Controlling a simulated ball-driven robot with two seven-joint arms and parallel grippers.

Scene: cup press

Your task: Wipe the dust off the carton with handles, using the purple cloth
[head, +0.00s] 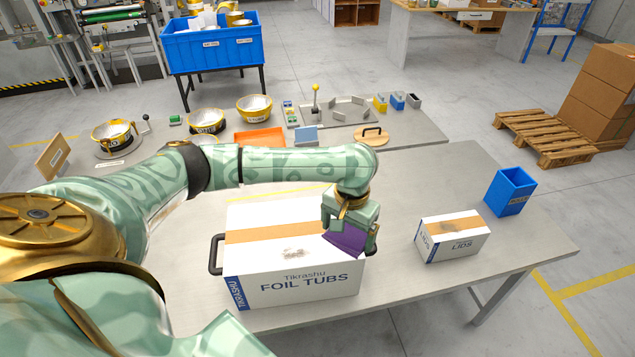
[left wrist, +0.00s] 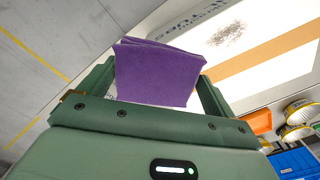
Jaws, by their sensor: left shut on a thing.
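The carton with handles (head: 295,285) is white, reads "FOIL TUBS" and has a tan tape strip. It stands on the near part of the table, with a black handle (head: 215,254) on its left end. A grey dust patch (head: 292,253) lies on its top, in front of the tape; the dust (left wrist: 232,34) also shows in the left wrist view. My left gripper (head: 347,232) is shut on the folded purple cloth (head: 345,243), at the carton's right end. The cloth (left wrist: 158,72) fills the jaws in the left wrist view. Whether it touches the carton is unclear. My right gripper is out of view.
A smaller "LIDS" carton (head: 452,240) with a dark smudge on top stands to the right, near a blue bin (head: 510,192). An orange tray (head: 260,137), bowls and a round wooden lid (head: 371,137) are farther back. The table between the cartons is clear.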

